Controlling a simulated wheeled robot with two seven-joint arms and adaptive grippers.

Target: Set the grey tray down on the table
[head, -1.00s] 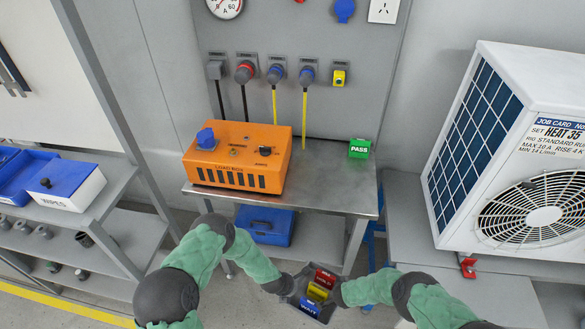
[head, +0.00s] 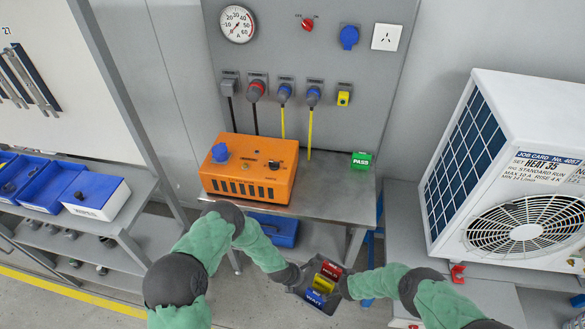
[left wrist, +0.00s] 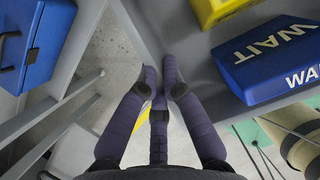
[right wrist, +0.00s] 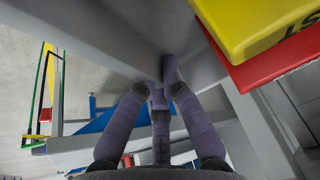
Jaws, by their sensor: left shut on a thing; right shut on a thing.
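The grey tray (head: 298,289) is held between my two arms in front of the table, with red (head: 331,270), yellow (head: 322,284) and blue WAIT (head: 314,299) blocks in it. My left gripper (head: 292,277) is shut on the tray's left side; in the left wrist view its fingers (left wrist: 160,85) close on the grey wall. My right gripper (head: 346,286) is shut on the right side; its fingers (right wrist: 166,75) grip the wall in the right wrist view. The metal table (head: 335,200) stands beyond the tray, which is apart from its front edge.
An orange load box (head: 250,172) covers the table's left part. A green PASS block (head: 361,160) stands at its back right. The tabletop between them is clear. A blue case (head: 275,229) is on the shelf below. A white outdoor unit (head: 510,170) stands at the right.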

